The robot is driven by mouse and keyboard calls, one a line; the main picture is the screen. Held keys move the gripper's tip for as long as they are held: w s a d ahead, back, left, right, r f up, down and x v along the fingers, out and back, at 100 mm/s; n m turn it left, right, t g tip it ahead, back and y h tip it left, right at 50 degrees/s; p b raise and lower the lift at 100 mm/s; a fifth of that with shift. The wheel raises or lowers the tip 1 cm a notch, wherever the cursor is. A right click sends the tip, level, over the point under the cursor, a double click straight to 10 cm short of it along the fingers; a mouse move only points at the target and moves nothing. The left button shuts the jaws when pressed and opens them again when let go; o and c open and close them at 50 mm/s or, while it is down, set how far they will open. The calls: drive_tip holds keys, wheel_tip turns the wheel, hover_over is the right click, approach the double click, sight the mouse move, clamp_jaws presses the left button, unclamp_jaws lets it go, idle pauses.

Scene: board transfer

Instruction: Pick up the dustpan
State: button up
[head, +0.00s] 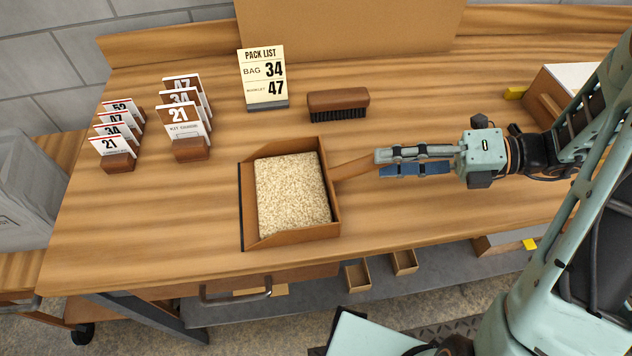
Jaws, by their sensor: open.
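The dustpan (335,212) is a brown wooden pan lying on the bench near its front middle. Its black-edged lip faces left and its wooden handle (352,173) points right. The pan holds a heap of pale grains (290,193). My gripper (380,162) reaches in from the right, with its fingers at the outer end of the handle. The gripper is open. The handle's end is partly hidden by the fingers, and I cannot tell whether they touch it.
A brush (338,100) lies behind the dustpan. A pack list sign (263,77) reads 34 and 47. Numbered card stands (188,130) and (118,140) more cards are at the left. A wooden box (545,95) is at the back right. The bench's front right is clear.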

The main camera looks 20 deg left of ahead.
sight(361, 167)
drive_tip(key=x, duration=0.6)
drive_tip(key=shift+s+d+b, duration=0.15)
drive_tip(key=shift+s+b, duration=0.05)
drive_tip(key=shift+b, duration=0.1)
drive_tip(key=shift+c, duration=0.6)
clamp_jaws()
